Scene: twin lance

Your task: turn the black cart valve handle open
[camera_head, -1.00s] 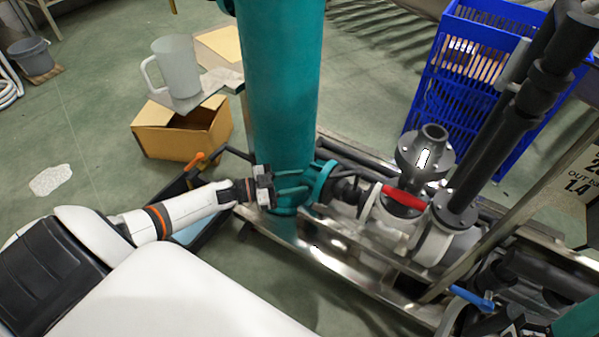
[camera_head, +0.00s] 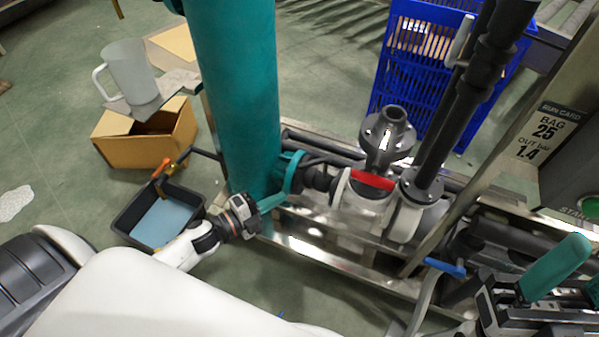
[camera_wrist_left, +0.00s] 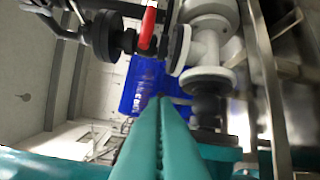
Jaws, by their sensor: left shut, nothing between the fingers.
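I cannot make out a black valve handle for certain. A black lever (camera_head: 207,153) shows by the orange-handled valve (camera_head: 162,170), left of the teal column. My left gripper (camera_head: 284,198) has teal fingers and is shut and empty. It is at the foot of the column, left of the white valve with the red handle (camera_head: 372,180). In the left wrist view the closed fingertips (camera_wrist_left: 166,103) point toward the blue crate, with the red handle (camera_wrist_left: 147,28) above them. My right gripper (camera_head: 548,275) shows partly at the lower right; its jaw state is unclear.
The teal column (camera_head: 235,90) stands on the steel cart frame (camera_head: 320,252). Black pipes (camera_head: 450,115), a blue handle (camera_head: 445,267) and a blue crate (camera_head: 395,85) are to the right. A cardboard box (camera_head: 125,148), mug (camera_head: 131,72) and black tray (camera_head: 130,215) are to the left.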

